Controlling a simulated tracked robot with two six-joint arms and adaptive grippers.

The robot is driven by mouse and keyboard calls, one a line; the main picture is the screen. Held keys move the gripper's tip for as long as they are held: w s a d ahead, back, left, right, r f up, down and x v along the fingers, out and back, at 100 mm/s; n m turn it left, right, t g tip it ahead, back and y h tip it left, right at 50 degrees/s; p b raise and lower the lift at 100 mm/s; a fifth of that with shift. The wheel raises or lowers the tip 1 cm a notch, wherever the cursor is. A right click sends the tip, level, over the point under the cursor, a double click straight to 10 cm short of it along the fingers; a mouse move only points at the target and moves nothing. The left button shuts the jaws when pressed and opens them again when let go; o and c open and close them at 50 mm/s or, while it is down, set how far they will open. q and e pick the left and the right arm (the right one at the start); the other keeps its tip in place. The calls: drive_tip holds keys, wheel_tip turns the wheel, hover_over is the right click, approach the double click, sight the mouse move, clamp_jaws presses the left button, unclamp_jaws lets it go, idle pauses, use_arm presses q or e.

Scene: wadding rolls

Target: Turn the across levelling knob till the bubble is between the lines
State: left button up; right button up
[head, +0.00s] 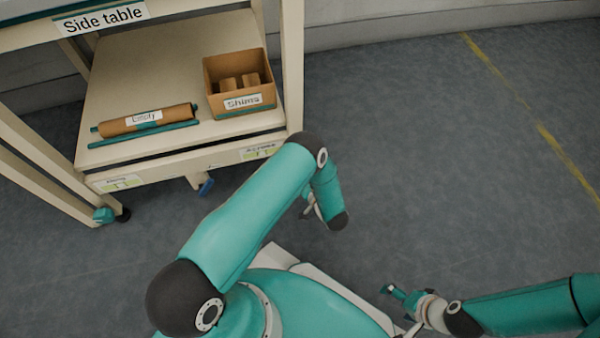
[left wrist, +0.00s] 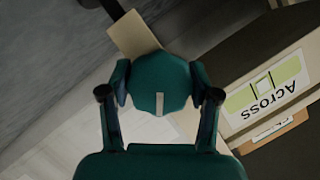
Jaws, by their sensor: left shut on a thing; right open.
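The across levelling knob (left wrist: 158,72), dark teal and many-sided with a pale mark, sits between the fingers of my left gripper (left wrist: 160,92) in the left wrist view. The gripper is shut on it. The across label (left wrist: 267,98) is upside down at the right of that view, with a yellow-green vial and a pale square near its middle. The label also shows small on the side table's front edge (head: 262,148). In the head view my left arm mostly hides that gripper. My right gripper (head: 402,310) is open and empty at the lower right.
The side table's lower shelf (head: 150,75) holds a brown roll (head: 148,120) tagged "Empty", a teal rod (head: 145,134) and a box (head: 240,102) labelled "Shims" with brown blocks. A second label (head: 118,183) is at the front left. The floor (head: 440,140) at the right is clear.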

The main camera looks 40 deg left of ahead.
use_arm(q)
drive_tip(key=shift+w, duration=0.1)
drive_tip(key=o, duration=1.1)
drive_tip(key=v, duration=1.2)
drive_tip(key=shift+a, duration=0.15)
